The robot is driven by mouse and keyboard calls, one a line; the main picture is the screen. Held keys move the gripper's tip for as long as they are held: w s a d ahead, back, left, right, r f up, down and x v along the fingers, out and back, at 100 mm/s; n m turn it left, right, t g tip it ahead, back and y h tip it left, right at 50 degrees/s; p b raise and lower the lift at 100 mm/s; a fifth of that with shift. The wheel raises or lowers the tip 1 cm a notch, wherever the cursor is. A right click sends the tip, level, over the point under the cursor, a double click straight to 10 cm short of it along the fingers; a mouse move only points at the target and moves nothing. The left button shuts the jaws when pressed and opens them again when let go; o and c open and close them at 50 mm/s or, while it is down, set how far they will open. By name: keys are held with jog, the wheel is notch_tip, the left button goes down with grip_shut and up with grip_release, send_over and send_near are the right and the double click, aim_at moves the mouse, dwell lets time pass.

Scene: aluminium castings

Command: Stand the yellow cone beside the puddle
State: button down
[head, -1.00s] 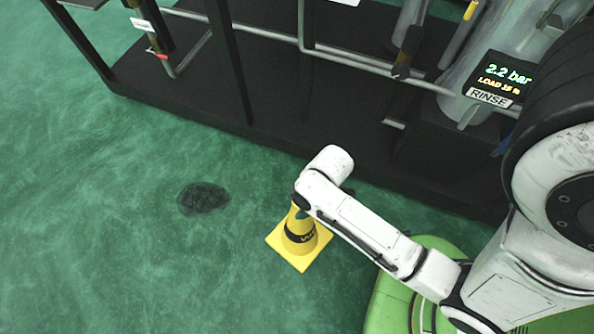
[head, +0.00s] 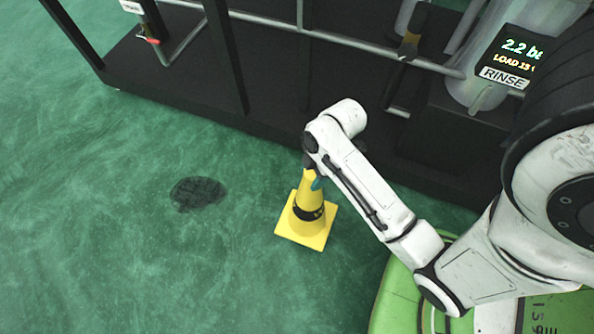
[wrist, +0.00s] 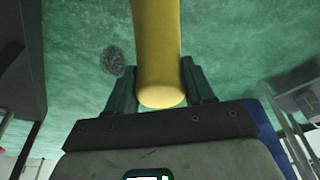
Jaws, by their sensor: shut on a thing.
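The yellow cone (head: 309,214), with a dark band and a square base, is upright in the middle of the head view. My gripper (head: 313,181) is shut on its upper part. In the wrist view the cone (wrist: 157,45) runs between the two fingers (wrist: 160,88). Whether its base touches the floor or hangs just above it, I cannot tell. The puddle (head: 198,193) is a dark patch on the green floor, left of the cone with clear floor between. It also shows in the wrist view (wrist: 112,61).
A black skid (head: 270,105) with pipes and posts stands along the back, behind the cone and my arm. A display (head: 512,58) is at the upper right. The green floor (head: 120,265) is open left of and in front of the cone.

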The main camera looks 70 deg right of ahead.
jog(key=w+d+f+b, duration=0.2)
jog(key=w+f+b, duration=0.2)
jog(key=f, duration=0.5)
jog(key=shift+w, duration=0.75)
jog(key=shift+f, duration=0.2)
jog(key=shift+c, duration=2.1)
grip_release()
jog(key=p+v, duration=0.4)
jog(key=v, duration=0.8)
jog(key=s+a+r+m+h, duration=0.1)
jog(key=s+a+m, duration=0.1)
jog(key=a+m, duration=0.3)
jog(key=s+a+r+m+g+h, duration=0.1)
jog(key=s+a+m, duration=0.2)
jog(key=a, duration=0.4)
jog(key=shift+s+a+r+m, duration=0.2)
jog(key=shift+s+m, duration=0.1)
jog(key=shift+m, duration=0.6)
